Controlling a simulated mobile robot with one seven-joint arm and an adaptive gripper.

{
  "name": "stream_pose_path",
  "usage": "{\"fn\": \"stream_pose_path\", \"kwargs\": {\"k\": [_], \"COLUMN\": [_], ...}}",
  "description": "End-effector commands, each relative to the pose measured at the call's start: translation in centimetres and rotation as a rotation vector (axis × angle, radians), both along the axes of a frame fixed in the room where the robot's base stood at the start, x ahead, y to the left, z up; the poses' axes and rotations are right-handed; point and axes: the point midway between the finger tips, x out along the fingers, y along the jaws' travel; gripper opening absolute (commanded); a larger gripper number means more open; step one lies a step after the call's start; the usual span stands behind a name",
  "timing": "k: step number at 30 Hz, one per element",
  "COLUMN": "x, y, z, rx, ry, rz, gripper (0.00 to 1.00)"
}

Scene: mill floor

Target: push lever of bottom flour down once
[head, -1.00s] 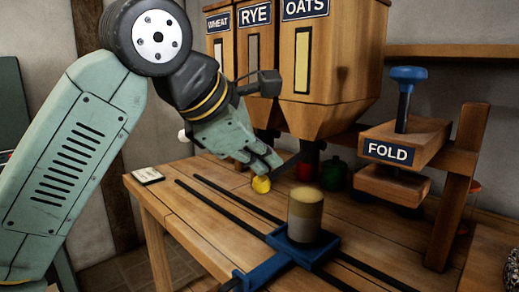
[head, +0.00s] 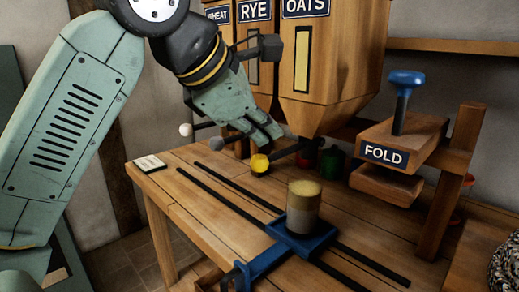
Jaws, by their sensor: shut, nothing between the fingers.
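The flour bins stand at the back, with WHEAT, RYE (head: 254,12) and OATS (head: 330,70) signs. A dark lever with a yellow knob (head: 260,165) juts out below the OATS bin, low over the table. A white knob (head: 186,130) shows further left, with another lever partly hidden behind my gripper. My gripper (head: 280,135) is shut and empty, pointing down and right just above the yellow-knobbed lever. I cannot tell whether its fingertips touch that lever. No sign reading "bottom" is visible.
A tan cylindrical container (head: 303,208) stands on a blue carriage (head: 300,245) by dark rails. A FOLD press (head: 400,140) with a blue knob stands at the right. Red (head: 306,158) and green (head: 333,161) items sit behind the lever.

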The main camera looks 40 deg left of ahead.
Motion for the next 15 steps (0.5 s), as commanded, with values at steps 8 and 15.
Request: {"fn": "stream_pose_path", "kwargs": {"k": [8, 15], "x": [0.0, 0.0], "y": [0.0, 0.0], "z": [0.7, 3.2], "rx": [0.000, 0.000], "ry": [0.000, 0.000], "rz": [0.000, 0.000], "gripper": [0.00, 0.00]}}
